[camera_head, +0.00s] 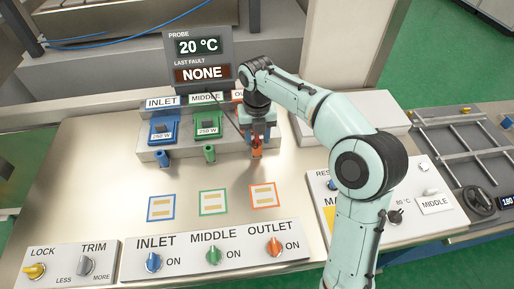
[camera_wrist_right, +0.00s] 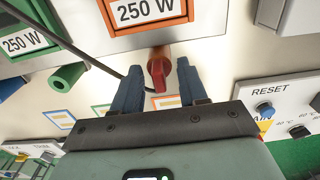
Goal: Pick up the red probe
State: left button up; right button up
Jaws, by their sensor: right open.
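The red probe (camera_wrist_right: 158,74) shows in the right wrist view between the two blue fingers of my right gripper (camera_wrist_right: 159,84), at the orange-framed 250 W block. In the head view the red-orange piece (camera_head: 257,150) sticks out at the front of the outlet position, just below my right gripper (camera_head: 258,126). The gripper is open, with a finger on each side of the probe and a visible gap at least on the left. The gripper and wrist hide most of the outlet block in the head view. My left gripper is not in view.
The blue inlet block (camera_head: 164,128) and green middle block (camera_head: 208,130) stand to the left with plugs sticking out. A dark cable (camera_wrist_right: 88,58) runs close to the left finger. The display (camera_head: 198,60) stands behind.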

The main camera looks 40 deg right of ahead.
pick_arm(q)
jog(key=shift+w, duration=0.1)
pick_arm(e)
jog(key=shift+w, duration=0.1)
grip_shut()
